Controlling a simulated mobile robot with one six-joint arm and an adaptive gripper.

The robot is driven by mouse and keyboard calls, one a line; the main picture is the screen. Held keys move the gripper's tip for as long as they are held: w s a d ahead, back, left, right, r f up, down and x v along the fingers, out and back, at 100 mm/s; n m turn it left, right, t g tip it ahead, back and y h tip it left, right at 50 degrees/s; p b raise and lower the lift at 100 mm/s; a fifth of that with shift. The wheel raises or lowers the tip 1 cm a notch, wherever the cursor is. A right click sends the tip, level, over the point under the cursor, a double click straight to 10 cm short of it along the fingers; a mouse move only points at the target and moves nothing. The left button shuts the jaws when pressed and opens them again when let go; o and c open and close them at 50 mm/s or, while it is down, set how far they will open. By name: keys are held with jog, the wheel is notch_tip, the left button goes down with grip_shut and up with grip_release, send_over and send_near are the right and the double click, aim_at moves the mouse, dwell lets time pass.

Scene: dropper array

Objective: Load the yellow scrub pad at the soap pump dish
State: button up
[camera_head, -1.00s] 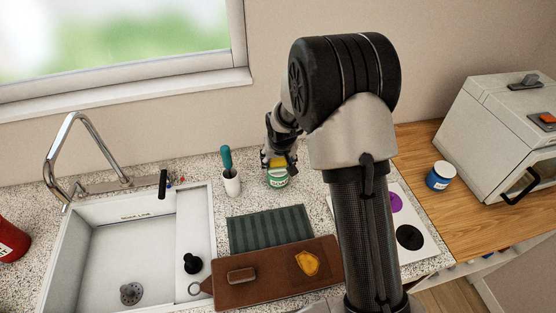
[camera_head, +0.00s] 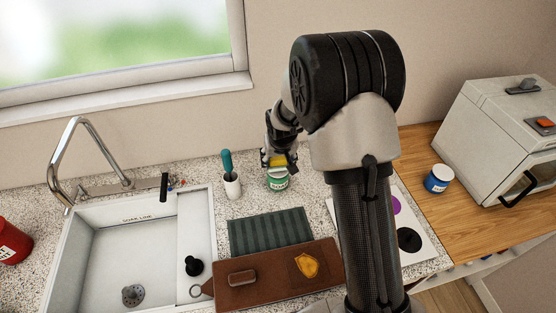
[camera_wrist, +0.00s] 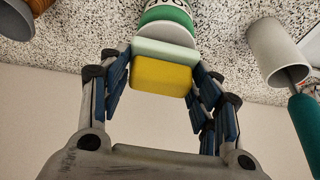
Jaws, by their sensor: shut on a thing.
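My gripper (camera_head: 278,163) is shut on the yellow scrub pad (camera_head: 279,159), just above the soap pump dish (camera_head: 277,182), a green and white labelled round container on the back counter. In the wrist view the pad (camera_wrist: 161,75) is a yellow block with a pale green layer, between the two fingers of my gripper (camera_wrist: 160,88). The dish (camera_wrist: 165,20) shows beyond the pad, with a pale round top. The pale layer faces the dish top. I cannot tell whether they touch.
A white cup (camera_head: 232,187) with a teal-handled tool stands just left of the dish. A striped green mat (camera_head: 270,232) and a brown board (camera_head: 277,284) lie in front. The sink (camera_head: 95,270) is at left; a blue jar (camera_head: 438,178) stands at right.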

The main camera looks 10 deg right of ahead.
jog(key=shift+r+p, duration=1.25)
jog(key=shift+r, duration=1.15)
jog(key=shift+f, duration=0.1)
